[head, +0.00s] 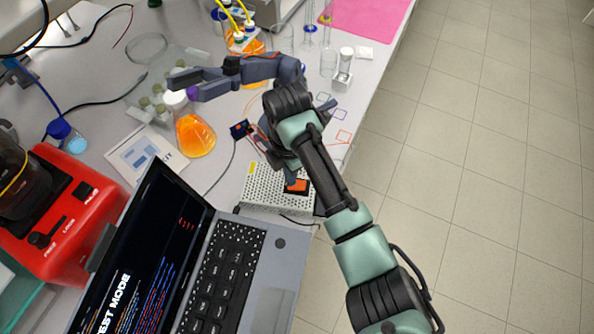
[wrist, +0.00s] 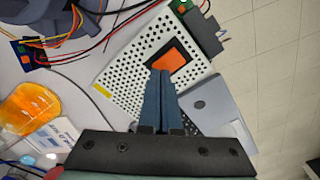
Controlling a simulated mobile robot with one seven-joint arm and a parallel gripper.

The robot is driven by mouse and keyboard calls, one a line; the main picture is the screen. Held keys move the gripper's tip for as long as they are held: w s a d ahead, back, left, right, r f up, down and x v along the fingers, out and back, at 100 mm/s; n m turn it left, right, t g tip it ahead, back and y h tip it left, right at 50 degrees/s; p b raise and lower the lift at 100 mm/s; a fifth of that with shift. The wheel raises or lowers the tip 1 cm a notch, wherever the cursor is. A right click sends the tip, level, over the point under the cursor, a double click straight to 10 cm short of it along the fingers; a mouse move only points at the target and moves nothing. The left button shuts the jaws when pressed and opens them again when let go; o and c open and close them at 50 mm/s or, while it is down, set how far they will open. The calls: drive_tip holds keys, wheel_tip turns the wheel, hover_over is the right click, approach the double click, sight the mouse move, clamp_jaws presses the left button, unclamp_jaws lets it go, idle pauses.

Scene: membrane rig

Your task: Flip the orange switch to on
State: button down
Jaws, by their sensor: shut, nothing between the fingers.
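The orange switch (head: 298,187) is a rocker in a dark frame on top of a white perforated metal box (head: 263,192), behind the laptop. It also shows in the wrist view (wrist: 168,54). I cannot tell which way it is set. My gripper (wrist: 161,73) is shut and empty, its blue-grey fingers pointing at the switch. The fingertips overlap the switch's near edge in the wrist view; I cannot tell whether they touch it. In the head view my arm hides part of the box and most of the gripper.
An open laptop (head: 240,265) lies in front of the box. A flask of orange liquid (head: 195,136) and a small wired board (head: 241,129) stand to the left. A red machine (head: 68,215) is farther left. Thin wires run beside the box. Glassware stands at the back.

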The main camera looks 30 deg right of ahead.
wheel_tip(320, 180, up, 6)
drive_tip(key=p, duration=0.5)
drive_tip(key=shift+s, duration=0.1)
idle(0.5)
